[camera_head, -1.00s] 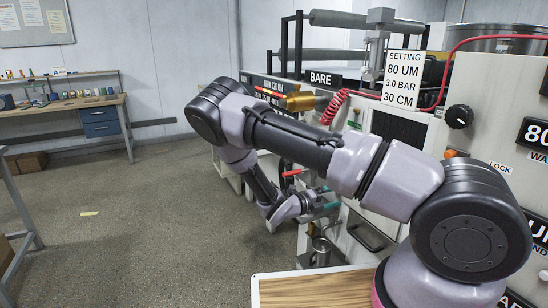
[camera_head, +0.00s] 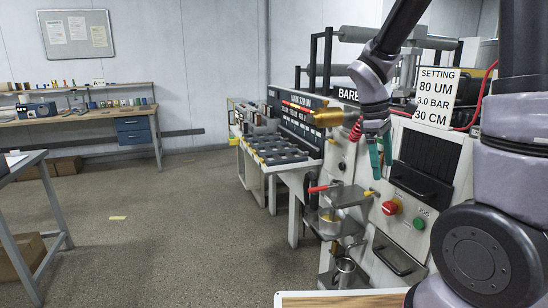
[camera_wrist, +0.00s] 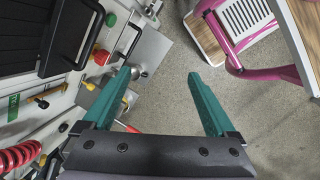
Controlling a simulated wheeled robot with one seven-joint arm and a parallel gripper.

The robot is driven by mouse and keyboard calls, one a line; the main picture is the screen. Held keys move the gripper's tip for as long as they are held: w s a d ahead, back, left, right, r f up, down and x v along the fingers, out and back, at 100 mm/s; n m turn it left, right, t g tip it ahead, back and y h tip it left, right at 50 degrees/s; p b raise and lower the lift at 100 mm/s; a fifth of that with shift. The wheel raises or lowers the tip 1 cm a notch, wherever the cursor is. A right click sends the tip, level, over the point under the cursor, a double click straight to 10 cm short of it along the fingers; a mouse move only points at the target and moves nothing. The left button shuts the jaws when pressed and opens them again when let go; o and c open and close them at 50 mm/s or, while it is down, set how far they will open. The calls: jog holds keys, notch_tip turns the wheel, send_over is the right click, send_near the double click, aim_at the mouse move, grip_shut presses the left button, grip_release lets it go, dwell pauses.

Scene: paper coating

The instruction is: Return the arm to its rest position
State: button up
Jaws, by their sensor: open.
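My gripper (camera_head: 380,152) hangs fingers-down in front of the coating machine (camera_head: 436,165), beside its brass-coloured nozzle (camera_head: 330,117) and red coiled hose. In the wrist view my gripper (camera_wrist: 165,95) shows two teal fingers spread wide with nothing between them. Below the fingers are grey floor and a metal shelf (camera_wrist: 142,58) on the machine's front. My arm is folded up at the right of the head view, its upper links rising out of the picture.
The machine's front has a red button (camera_head: 391,207), shelves with metal cups (camera_head: 329,224) and black handles. A setting sign (camera_head: 436,97) stands above. A workbench (camera_head: 75,116) is at the far left.

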jog(key=s+a+r+m+t+y, duration=0.1)
jog(key=s+r+m+t, duration=0.3)
jog(key=r, duration=0.4)
jog(key=s+a+r+m+t+y, duration=0.2)
jog(key=s+r+m+t+y, duration=0.1)
jog(key=s+r+m, duration=0.4)
jog(key=r+m+y, duration=0.1)
jog(key=r+m, duration=0.1)
jog(key=shift+m+t, duration=0.3)
jog(key=shift+t, duration=0.1)
